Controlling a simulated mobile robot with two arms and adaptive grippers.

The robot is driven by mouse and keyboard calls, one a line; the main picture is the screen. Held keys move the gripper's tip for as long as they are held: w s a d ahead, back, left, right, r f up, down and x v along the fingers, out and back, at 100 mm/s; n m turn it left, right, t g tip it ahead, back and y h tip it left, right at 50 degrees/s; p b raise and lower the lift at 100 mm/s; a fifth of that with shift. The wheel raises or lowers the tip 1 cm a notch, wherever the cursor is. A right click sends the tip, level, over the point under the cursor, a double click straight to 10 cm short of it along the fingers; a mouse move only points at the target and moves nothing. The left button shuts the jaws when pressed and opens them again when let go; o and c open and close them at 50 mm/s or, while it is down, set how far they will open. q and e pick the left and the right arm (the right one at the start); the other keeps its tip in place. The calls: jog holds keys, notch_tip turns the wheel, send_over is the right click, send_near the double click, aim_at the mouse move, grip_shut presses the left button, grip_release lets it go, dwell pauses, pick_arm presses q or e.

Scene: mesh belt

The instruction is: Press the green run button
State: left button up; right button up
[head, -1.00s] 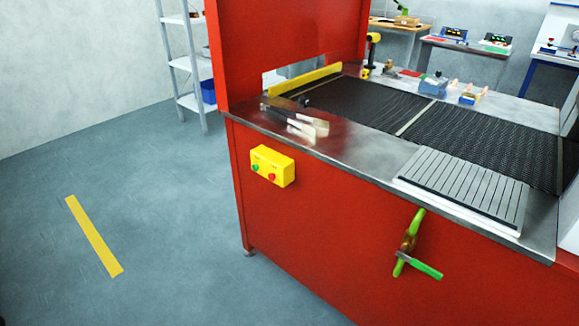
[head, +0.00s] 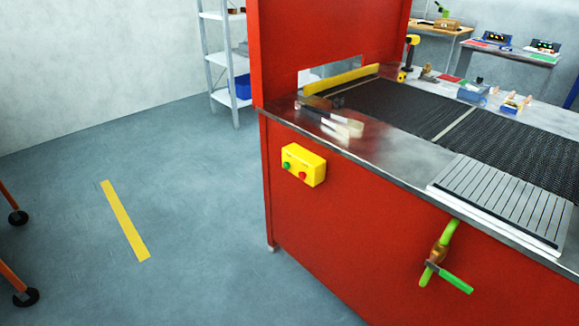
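The green run button (head: 287,166) is on the left of a yellow control box (head: 306,165). A red button (head: 303,176) sits to its right on the same face. The box is fixed to the red front panel of the belt machine (head: 350,230), near its left corner and below the metal top edge. Neither of my grippers shows in the head view.
A green-handled tool (head: 443,262) sticks out from the front panel at right. A grey slatted plate (head: 500,205) lies on the metal edge beside the black mesh belt (head: 420,115). Orange legs on black wheels (head: 26,297) stand at far left. Floor with a yellow stripe (head: 125,222) is clear.

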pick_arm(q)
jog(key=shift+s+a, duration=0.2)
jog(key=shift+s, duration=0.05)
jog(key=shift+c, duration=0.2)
